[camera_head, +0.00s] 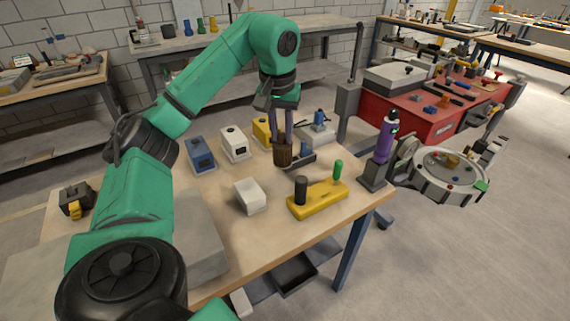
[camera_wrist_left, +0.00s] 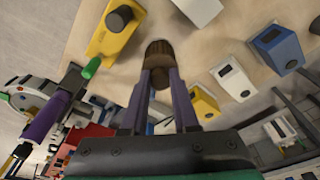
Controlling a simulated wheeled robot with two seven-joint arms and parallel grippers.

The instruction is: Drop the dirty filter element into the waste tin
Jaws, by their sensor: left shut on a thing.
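My left gripper (camera_head: 283,140) points down over the workbench, its two purple-grey fingers shut on a brown, ribbed, cylindrical filter element (camera_head: 283,156). The element also shows between the fingertips in the left wrist view (camera_wrist_left: 160,52). It is upright behind the yellow block; I cannot tell whether its base touches the bench. I cannot pick out the waste tin with certainty. A dark open-topped container (camera_head: 295,276) is below the bench top. My right gripper is not in view.
The yellow block (camera_head: 318,201) carries a black cylinder (camera_head: 301,190) and a green one (camera_head: 338,171). A white box (camera_head: 250,196), a blue box (camera_head: 201,155) and a purple bottle (camera_head: 385,138) stand nearby. A round tray (camera_head: 420,184) is off the right edge. Bare wood lies in front.

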